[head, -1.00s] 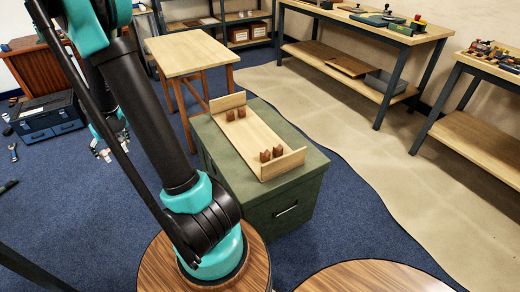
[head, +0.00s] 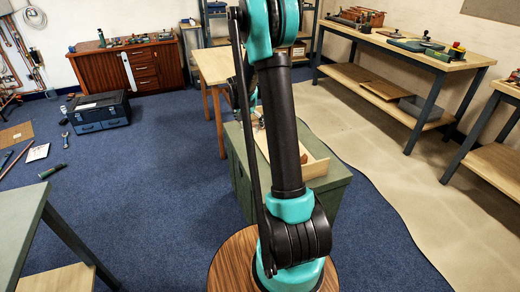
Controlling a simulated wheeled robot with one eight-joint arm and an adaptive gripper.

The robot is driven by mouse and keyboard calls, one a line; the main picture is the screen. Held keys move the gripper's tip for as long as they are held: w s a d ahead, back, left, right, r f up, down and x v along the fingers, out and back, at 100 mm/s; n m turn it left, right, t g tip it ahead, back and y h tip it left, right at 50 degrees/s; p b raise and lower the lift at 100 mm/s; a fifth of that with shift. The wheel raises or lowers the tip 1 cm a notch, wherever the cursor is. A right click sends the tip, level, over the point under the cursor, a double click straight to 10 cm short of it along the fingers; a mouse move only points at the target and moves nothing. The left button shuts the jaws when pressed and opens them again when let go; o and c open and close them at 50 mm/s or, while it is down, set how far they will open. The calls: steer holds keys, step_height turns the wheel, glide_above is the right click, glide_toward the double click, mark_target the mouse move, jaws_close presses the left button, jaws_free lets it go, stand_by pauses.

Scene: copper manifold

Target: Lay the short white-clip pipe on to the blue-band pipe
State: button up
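Copper-coloured pipes (head: 8,72) run along the wall at the far left edge of the head view, partly cut off. They are too small to show any blue band or white clip, so I cannot tell which pipe is which. My gripper is mostly hidden behind my own arm, in front of the green cabinet. Only small parts around the wrist show there, and I cannot see whether the fingers are open or hold anything.
A wooden tray (head: 316,167) sits on the green cabinet (head: 325,197), partly behind my arm. A toolbox (head: 100,112), wrench (head: 65,140) and dark tool (head: 52,171) lie on the blue floor. A green-topped table (head: 22,212) stands front left. Open carpet lies between.

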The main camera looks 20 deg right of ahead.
steer(key=f, duration=1.6)
steer(key=shift+a, duration=0.2)
steer(key=o, duration=0.8)
steer(key=shift+o, duration=0.3)
